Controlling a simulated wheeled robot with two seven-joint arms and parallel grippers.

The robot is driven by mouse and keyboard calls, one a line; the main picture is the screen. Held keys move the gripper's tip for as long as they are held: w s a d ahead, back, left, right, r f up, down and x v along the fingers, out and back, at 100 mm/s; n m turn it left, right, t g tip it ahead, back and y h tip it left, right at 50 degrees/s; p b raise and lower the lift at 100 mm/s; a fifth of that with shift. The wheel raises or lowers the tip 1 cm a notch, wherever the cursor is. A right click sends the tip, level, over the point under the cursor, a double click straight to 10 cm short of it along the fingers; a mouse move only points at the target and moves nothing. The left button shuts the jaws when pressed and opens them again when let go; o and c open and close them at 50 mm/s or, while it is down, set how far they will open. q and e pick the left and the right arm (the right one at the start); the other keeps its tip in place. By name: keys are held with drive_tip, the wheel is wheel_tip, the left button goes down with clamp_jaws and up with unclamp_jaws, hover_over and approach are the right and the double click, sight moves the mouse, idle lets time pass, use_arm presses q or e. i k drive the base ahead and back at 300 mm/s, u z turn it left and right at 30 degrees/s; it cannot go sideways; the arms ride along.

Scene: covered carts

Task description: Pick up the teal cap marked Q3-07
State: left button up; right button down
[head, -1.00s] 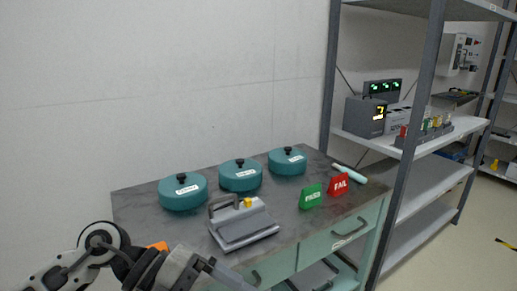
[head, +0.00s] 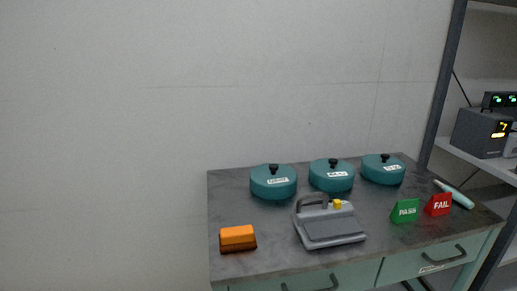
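Three teal caps with black knobs and white labels stand in a row at the back of the grey cart top (head: 280,239). They are a left cap (head: 273,183), a middle cap (head: 331,176) and a right cap (head: 383,170). The label print is too small to read, so I cannot tell which cap is Q3-07. All three rest upright, apart from one another, with nothing gripping them. Neither of my grippers shows in the head view now.
A grey device with a handle and yellow knob (head: 331,230) sits in front of the caps. An orange-topped block (head: 238,237) is at front left. Green PASS (head: 405,211) and red FAIL (head: 438,204) signs and a pale cylinder (head: 455,194) are right. A shelf post (head: 443,85) rises behind.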

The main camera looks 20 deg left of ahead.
sight(267, 181)
drive_tip(key=u, duration=4.4)
drive_tip(key=k, duration=0.85)
drive_tip(key=z, duration=3.85)
